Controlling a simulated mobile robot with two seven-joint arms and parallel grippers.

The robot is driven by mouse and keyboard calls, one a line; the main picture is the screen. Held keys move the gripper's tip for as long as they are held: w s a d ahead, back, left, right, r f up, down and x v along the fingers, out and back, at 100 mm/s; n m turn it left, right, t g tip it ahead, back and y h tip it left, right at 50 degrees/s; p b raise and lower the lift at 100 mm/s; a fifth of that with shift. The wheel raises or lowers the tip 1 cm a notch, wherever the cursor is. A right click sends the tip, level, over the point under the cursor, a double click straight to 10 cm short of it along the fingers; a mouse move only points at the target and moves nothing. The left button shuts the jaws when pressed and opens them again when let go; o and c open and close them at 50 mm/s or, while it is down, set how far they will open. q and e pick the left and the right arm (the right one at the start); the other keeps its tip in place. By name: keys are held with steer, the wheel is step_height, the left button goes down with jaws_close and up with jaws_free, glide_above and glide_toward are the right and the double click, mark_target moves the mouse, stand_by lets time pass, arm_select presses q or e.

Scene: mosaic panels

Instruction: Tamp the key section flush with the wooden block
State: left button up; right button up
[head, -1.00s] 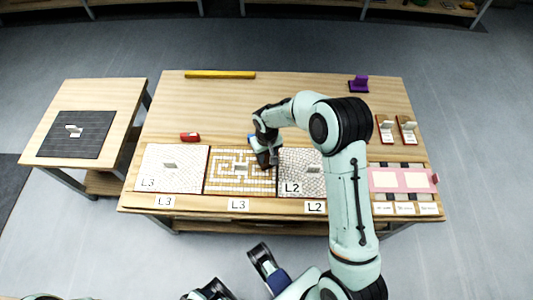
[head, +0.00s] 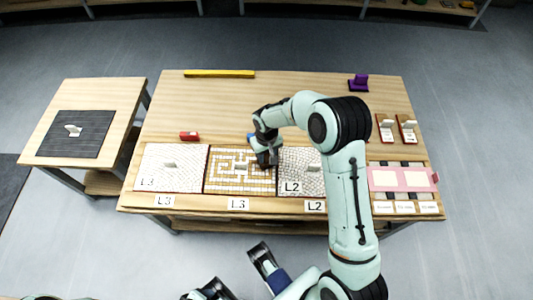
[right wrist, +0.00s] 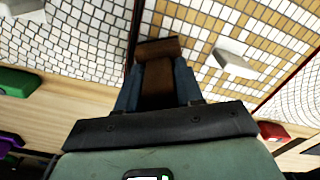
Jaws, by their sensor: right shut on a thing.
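My right gripper (head: 266,158) is low over the seam between the maze-patterned mosaic panel (head: 225,183) and the white panel tagged L2 (head: 303,160). In the right wrist view its blue fingers (right wrist: 157,88) are shut on a brown wooden block (right wrist: 158,48). The block's far end is at the dark seam beside the maze panel (right wrist: 215,25); I cannot tell whether it touches the tiles. The maze panel has a pale upright handle (right wrist: 233,62). Which section is the key section is not clear. Parts at the bottom edge may be my left gripper (head: 265,260); its fingers are unclear.
A white L3 panel (head: 172,182) lies left of the maze panel. A red object (head: 189,136), yellow bar (head: 219,74) and purple object (head: 358,83) are on the table. A pink panel (head: 401,181) lies right. The table's back middle is clear.

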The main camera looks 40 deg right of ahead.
arm_select(q)
steer(key=shift+f, duration=0.25)
arm_select(e)
steer(key=shift+s+f, duration=0.1)
steer(key=shift+f, duration=0.05)
steer(key=shift+r+p, duration=2.55)
steer(key=shift+r, duration=1.1)
arm_select(q)
steer(key=r, duration=0.5)
steer(key=shift+w+r, duration=0.25)
steer(key=shift+r, duration=0.05)
